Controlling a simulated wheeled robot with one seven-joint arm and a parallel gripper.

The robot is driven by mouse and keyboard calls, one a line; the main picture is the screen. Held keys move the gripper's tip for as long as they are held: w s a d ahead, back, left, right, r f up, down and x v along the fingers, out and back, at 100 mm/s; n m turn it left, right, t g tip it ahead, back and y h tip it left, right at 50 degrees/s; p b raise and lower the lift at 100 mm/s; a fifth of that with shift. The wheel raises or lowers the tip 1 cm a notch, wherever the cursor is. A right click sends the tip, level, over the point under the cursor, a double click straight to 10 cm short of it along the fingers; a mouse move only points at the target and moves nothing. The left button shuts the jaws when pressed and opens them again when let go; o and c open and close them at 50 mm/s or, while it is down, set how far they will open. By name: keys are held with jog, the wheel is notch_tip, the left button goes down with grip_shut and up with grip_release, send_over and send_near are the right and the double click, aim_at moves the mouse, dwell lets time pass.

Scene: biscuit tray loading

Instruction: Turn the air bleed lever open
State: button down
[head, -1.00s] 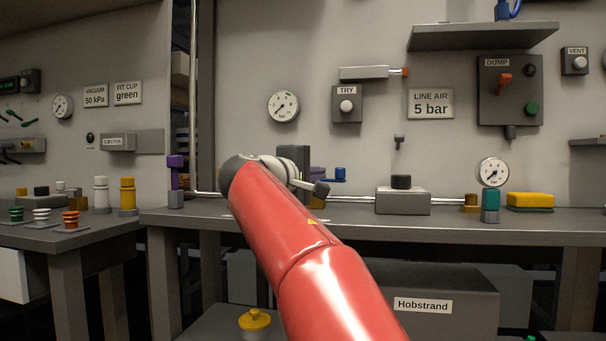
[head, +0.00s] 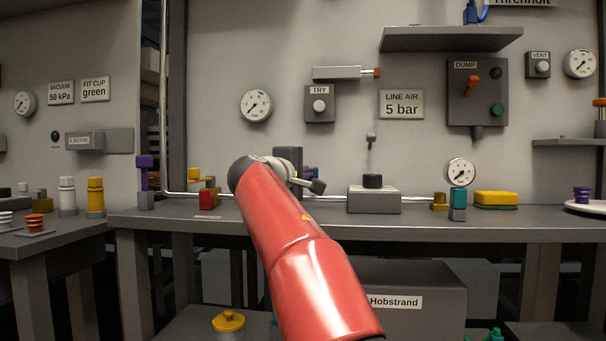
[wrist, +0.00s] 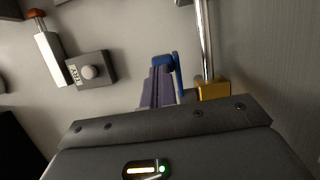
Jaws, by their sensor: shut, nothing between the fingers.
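A blue lever (wrist: 176,72), likely the air bleed lever, stands just beyond my fingertips in the wrist view, beside a brass-coloured block (wrist: 212,90) on a metal pipe. In the head view only a bit of the blue lever (head: 313,172) shows behind my wrist. My gripper (wrist: 162,72) has purple-grey fingers, which are shut together and empty. Their tips are close to the lever's blue top; I cannot tell whether they touch. My arm hides the brass block in the head view.
A grey block with a black knob (head: 373,200) stands to the right on the bench (head: 480,222). A red block (head: 207,198) with yellow parts is to the left. The TRY button box (head: 320,104) and a gauge (head: 255,105) are on the wall above.

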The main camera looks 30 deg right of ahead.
jog(key=shift+d+n+t+y, duration=0.9)
jog(key=shift+n+t+y, duration=0.1)
jog(key=shift+t+y, duration=0.15)
jog(key=shift+w+d+t+p, duration=0.3)
jog(key=shift+d+p, duration=0.15)
jog(key=shift+d, duration=0.1)
